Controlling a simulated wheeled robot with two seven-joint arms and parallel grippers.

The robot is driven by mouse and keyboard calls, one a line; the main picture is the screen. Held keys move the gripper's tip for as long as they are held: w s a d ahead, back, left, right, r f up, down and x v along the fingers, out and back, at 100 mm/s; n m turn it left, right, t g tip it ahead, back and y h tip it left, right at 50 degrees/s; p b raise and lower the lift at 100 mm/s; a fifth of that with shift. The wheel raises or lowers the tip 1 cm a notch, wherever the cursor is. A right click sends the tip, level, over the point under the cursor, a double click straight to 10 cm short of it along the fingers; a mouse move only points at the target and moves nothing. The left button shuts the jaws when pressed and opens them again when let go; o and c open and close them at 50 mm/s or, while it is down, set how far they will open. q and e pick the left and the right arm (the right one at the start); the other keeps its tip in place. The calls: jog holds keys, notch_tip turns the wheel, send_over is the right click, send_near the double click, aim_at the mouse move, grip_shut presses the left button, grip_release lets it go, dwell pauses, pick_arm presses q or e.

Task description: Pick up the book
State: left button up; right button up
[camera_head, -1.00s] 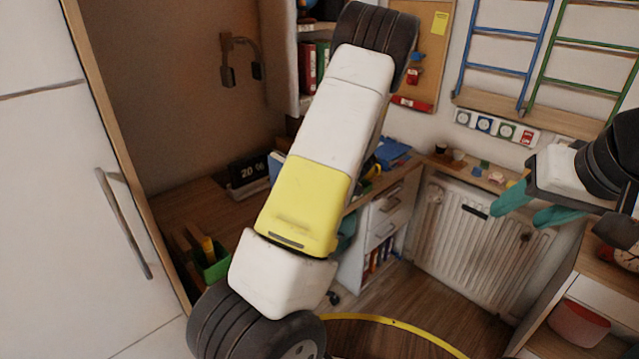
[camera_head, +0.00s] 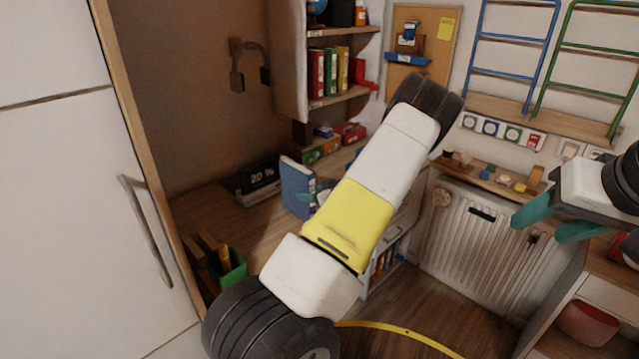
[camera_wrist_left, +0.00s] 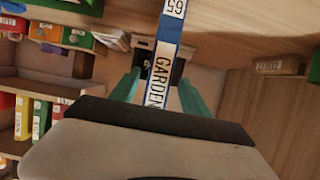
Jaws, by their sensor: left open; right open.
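A blue book (camera_head: 297,188) stands upright on the wooden desk in the head view, partly hidden by my left arm. In the left wrist view its spine (camera_wrist_left: 162,70), lettered "GARDEN" with a number label, runs between the teal fingers of my left gripper (camera_wrist_left: 158,78). These fingers are open, one on each side of the spine, with gaps showing. In the head view only a bit of the left gripper (camera_head: 309,198) shows beside the book. My right gripper (camera_head: 553,220) is open and empty at the right, in front of the radiator.
A digital clock (camera_head: 258,177) stands left of the book, and a green pencil holder (camera_head: 229,266) is nearer the front. A wall shelf (camera_head: 338,98) with binders hangs above the desk. A white cabinet door (camera_head: 75,200) fills the left. A radiator (camera_head: 470,240) is at the right.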

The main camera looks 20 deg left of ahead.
pick_arm(q)
jog(key=x, duration=0.5)
jog(key=shift+w+a+f, duration=0.1)
jog(key=shift+w+f, duration=0.15)
jog(key=shift+f, duration=0.2)
grip_shut()
jog(key=shift+r, duration=0.1)
dwell(0.9)
